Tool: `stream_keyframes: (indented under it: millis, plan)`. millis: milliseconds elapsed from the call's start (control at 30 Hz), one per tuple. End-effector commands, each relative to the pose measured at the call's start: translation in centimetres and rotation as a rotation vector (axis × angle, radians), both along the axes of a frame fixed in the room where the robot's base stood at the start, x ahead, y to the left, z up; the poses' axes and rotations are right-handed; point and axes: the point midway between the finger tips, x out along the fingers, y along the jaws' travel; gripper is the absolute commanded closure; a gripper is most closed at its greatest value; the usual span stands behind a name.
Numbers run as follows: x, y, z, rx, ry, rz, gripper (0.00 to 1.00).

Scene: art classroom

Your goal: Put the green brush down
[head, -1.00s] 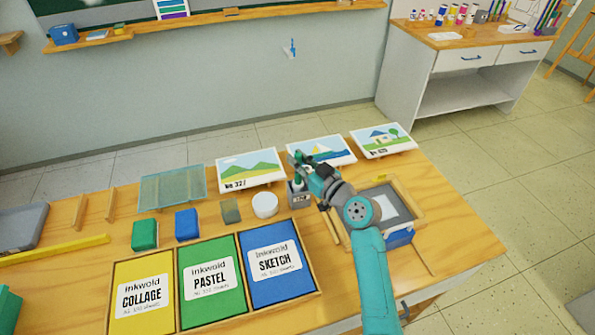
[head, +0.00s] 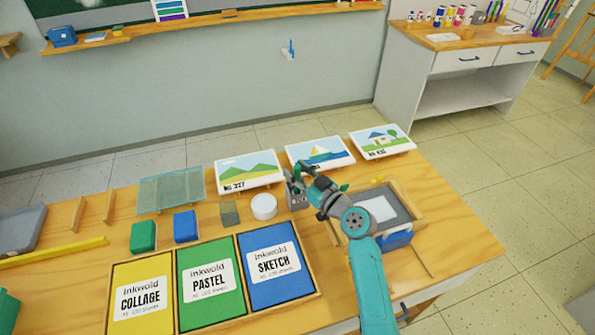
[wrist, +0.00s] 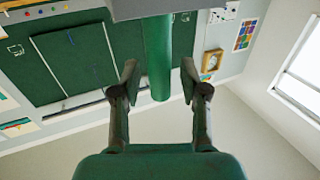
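The green brush (wrist: 158,62) shows in the wrist view as a thick green handle between my fingers, running up to a grey block-like shape (wrist: 185,8) at the top edge. My gripper (wrist: 159,80) is open around the handle, with a visible gap on each side. In the head view my gripper (head: 303,178) is at a small grey holder (head: 297,194) with dark lettering, behind the paper trays. My gripper partly hides the holder and the brush there. I cannot tell how deep the brush sits in the holder.
A white round tub (head: 263,207) stands just left of the holder. Three picture cards, including the mountain card (head: 322,152), stand behind it. A wooden-framed tray (head: 408,203) lies right of it. The paper trays (head: 213,283) fill the front.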

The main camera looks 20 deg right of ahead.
Motion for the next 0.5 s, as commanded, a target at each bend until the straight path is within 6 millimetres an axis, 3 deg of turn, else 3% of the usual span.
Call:
stream_keyframes:
  millis: [267,500]
  plan:
    - [-0.7,-0.4,0.2,0.001,0.001,-0.002,0.56]
    - [-4.8,-2.0,0.2,0.001,0.001,-0.003,0.56]
